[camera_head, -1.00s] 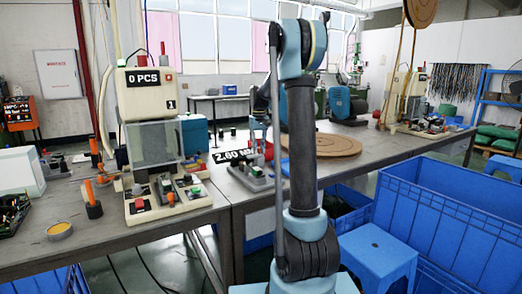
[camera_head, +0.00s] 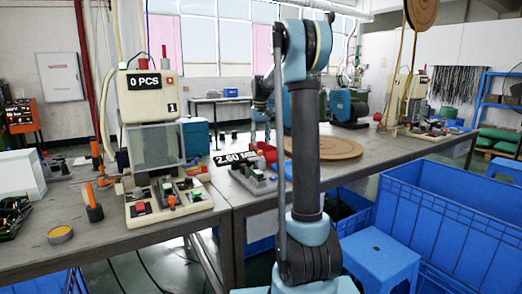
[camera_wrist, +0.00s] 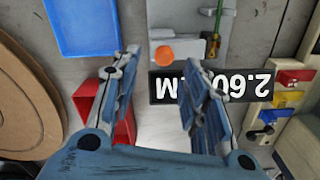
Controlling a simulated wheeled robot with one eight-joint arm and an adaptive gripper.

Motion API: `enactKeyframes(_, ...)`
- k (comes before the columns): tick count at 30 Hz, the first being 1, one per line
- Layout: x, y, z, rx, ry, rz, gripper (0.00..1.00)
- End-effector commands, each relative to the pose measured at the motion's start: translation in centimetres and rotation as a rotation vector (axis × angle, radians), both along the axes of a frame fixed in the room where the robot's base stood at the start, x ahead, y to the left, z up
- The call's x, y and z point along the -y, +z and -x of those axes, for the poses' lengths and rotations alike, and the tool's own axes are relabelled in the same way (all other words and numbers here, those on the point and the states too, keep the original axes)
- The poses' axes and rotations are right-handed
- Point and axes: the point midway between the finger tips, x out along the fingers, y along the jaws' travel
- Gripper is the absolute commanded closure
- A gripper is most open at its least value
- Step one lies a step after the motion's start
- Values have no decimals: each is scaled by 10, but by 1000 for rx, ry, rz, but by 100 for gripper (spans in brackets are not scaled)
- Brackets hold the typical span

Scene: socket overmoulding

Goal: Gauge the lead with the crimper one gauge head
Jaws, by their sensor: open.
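My gripper (camera_wrist: 160,58) is open in the wrist view, its two fingers well apart and nothing visible held between them. Beyond the fingertips lies a grey gauge block with an orange round knob (camera_wrist: 178,53). A black display reading 2.60 (camera_wrist: 245,85) stands beside it, upside down in this view and partly behind the right finger. The display also shows in the head view (camera_head: 236,158), by the grey gauge block (camera_head: 252,180). Crimper one (camera_head: 150,125), labelled 1 and 0 PCS, stands on the left bench. I cannot make out the lead.
A red part (camera_wrist: 124,125) shows by the left finger. A blue tray (camera_wrist: 82,25) and a brown round disc (camera_wrist: 22,110) lie to the left. A thin green-handled item (camera_wrist: 215,30) rests by the gauge block. Blue crates (camera_head: 450,215) and a blue stool (camera_head: 378,258) stand right of my arm.

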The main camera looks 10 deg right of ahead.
Motion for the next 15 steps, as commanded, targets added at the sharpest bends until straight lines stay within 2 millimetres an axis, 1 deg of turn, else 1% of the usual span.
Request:
enactKeyframes(1,0,11,0,0,0,0,59)
enactKeyframes(6,1,39,0,0,-1,1,59)
enactKeyframes(10,1,54,-1,0,-1,1,59)
enactKeyframes(15,1,64,-1,-1,-1,1,59)
